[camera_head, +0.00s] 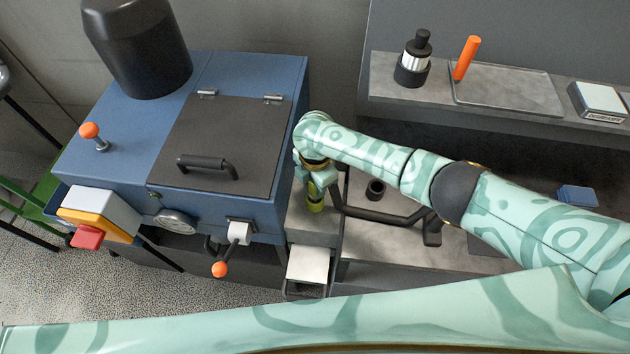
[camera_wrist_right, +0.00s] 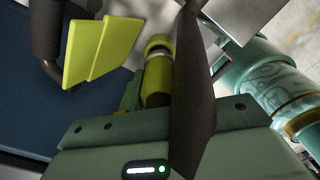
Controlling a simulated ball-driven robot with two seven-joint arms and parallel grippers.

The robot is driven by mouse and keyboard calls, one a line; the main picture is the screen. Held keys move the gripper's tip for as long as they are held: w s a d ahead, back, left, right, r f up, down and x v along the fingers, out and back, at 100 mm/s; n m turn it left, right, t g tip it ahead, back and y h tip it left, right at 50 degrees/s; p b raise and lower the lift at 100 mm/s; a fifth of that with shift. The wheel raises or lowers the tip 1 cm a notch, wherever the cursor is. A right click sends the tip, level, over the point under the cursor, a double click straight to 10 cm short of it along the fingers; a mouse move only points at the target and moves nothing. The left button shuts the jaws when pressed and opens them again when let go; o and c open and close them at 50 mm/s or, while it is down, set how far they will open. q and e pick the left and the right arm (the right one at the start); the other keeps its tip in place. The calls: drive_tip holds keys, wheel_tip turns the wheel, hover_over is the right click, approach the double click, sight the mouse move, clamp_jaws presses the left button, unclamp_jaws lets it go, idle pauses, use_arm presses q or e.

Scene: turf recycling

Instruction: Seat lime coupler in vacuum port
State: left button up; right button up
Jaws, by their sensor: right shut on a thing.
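The lime coupler (camera_head: 316,207) is below my right gripper (camera_head: 316,188), between the blue machine and the grey bench. In the right wrist view the lime coupler (camera_wrist_right: 158,72) is a rounded lime body with a pale band, close in front of the gripper. My right gripper is shut on it; its fingertips are partly hidden. Two flat yellow-lime pieces (camera_wrist_right: 100,50) stand beside it; I cannot tell what they belong to. I cannot identify the vacuum port with certainty, nor tell whether the coupler touches it. My left gripper is not in view.
The blue machine (camera_head: 120,150) has a dark lid (camera_head: 220,135) and an orange-tipped lever (camera_head: 220,268). A black hose (camera_head: 385,215) and a small dark ring (camera_head: 376,188) are on the bench. A shelf (camera_head: 510,116) with a tray is behind. My arm crosses the front.

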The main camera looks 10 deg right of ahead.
drive_tip(key=shift+f+b, duration=1.05)
drive_tip(key=shift+f, duration=0.35)
drive_tip(key=o, duration=1.1)
drive_tip(key=shift+r, duration=0.1)
wheel_tip(320, 180, up, 16)
drive_tip(key=p, duration=0.6)
drive_tip(key=shift+r, duration=0.1)
